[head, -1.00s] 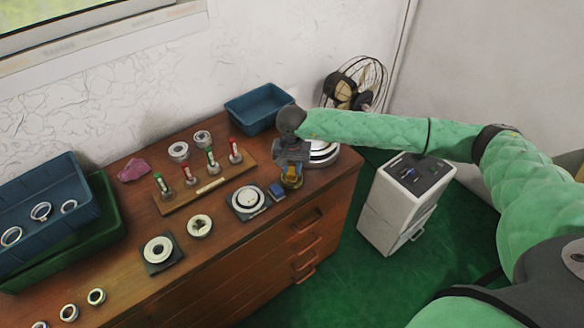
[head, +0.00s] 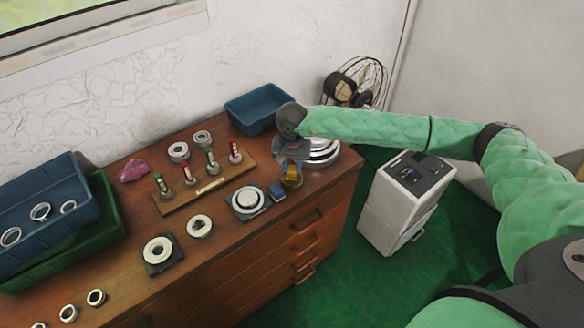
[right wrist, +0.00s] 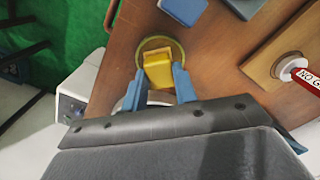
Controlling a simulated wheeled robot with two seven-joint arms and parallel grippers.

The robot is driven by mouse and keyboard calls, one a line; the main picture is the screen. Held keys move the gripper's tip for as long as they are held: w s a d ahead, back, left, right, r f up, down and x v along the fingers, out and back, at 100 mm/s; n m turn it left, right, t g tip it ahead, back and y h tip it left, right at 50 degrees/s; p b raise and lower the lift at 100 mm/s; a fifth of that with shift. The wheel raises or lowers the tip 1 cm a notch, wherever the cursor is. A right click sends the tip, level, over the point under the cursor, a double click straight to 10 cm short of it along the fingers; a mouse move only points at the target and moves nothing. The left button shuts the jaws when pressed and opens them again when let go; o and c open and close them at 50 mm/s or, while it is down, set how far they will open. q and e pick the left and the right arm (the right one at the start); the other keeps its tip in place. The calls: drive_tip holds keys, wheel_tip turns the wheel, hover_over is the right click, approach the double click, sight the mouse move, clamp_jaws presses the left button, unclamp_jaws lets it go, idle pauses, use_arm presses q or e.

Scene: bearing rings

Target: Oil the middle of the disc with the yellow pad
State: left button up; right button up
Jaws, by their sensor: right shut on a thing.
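The yellow pad (right wrist: 158,72) is between the two blue fingers of my right gripper (right wrist: 165,82), which is shut on it. The pad is at a round amber-rimmed dish (right wrist: 180,50) near the right end of the wooden cabinet top. Whether the pad touches the dish is unclear. In the head view my right gripper (head: 292,164) is over the dish (head: 291,183). A pale round disc (head: 248,199) lies on a dark square plate to its left, clear of the gripper. My left gripper is out of view.
A small blue block (head: 277,191) sits between dish and disc. Shiny stacked rings (head: 322,152) stand close behind the gripper. A wooden rack (head: 208,188) with red and green pegs is left. An empty blue bin (head: 258,108) stands behind. The cabinet's front edge is near.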

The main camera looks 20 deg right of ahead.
sight(292, 169)
drive_tip(key=shift+r, duration=3)
drive_tip(key=shift+n, duration=0.3)
